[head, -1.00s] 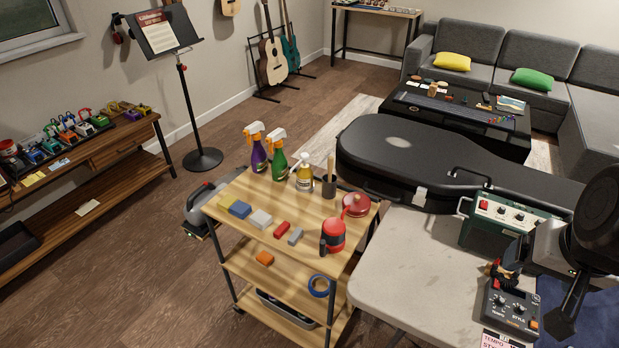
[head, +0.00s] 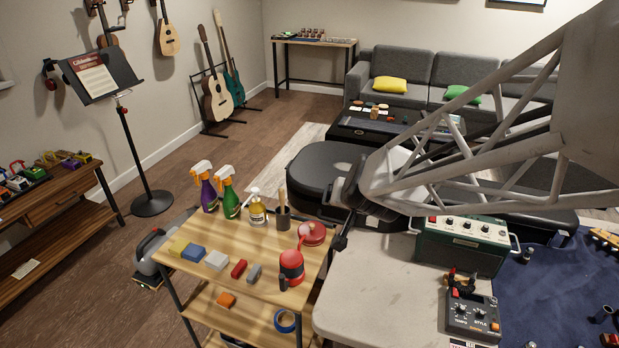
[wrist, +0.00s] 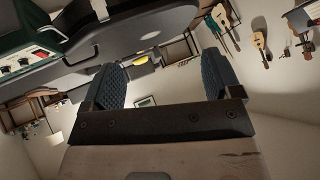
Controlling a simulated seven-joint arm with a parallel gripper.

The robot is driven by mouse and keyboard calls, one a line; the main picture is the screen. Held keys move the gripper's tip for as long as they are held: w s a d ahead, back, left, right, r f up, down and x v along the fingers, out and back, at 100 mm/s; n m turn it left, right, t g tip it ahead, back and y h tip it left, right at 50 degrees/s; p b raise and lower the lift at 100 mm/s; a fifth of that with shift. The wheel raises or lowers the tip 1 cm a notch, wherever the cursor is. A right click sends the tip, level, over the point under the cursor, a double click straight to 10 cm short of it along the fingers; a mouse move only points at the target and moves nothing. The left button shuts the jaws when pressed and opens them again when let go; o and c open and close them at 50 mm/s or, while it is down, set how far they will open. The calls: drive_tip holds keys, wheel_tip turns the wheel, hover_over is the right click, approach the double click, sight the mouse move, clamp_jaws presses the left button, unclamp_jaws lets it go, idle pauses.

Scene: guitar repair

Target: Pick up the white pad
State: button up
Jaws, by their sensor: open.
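The white pad (head: 216,260) lies flat on the top shelf of the wooden cart (head: 250,285) in the head view. It sits in a row of small blocks, between a blue pad (head: 193,252) and a red block (head: 239,268). In the wrist view my gripper (wrist: 155,66) is open, its two dark textured fingers wide apart with nothing between them. The white pad does not show in the wrist view. In the head view my pale arm spans the upper right, over the table and guitar case, right of the cart. Its fingers cannot be made out there.
Spray bottles (head: 229,197), a pump bottle (head: 257,208) and a brush cup (head: 283,218) stand at the cart's back. A green amplifier (head: 463,246) and a pedal (head: 472,315) sit on the grey table (head: 375,310).

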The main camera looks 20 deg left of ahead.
drive_tip(key=w+a+f+t, duration=0.1)
drive_tip(key=a+f, duration=0.2)
drive_tip(key=a, duration=0.3)
drive_tip(key=w+a+f, duration=0.1)
drive_tip(key=a+f, duration=0.2)
drive_tip(key=a, duration=0.3)
drive_tip(key=t+h, duration=0.2)
drive_tip(key=t, duration=0.4)
approach(214, 261)
drive_tip(key=w, duration=0.2)
drive_tip(key=shift+s+a+f, duration=0.2)
drive_tip(key=shift+s+a, duration=0.05)
drive_tip(key=shift+a, duration=0.1)
drive_tip(key=shift+x, duration=1.35)
drive_tip(key=shift+x, duration=2.6)
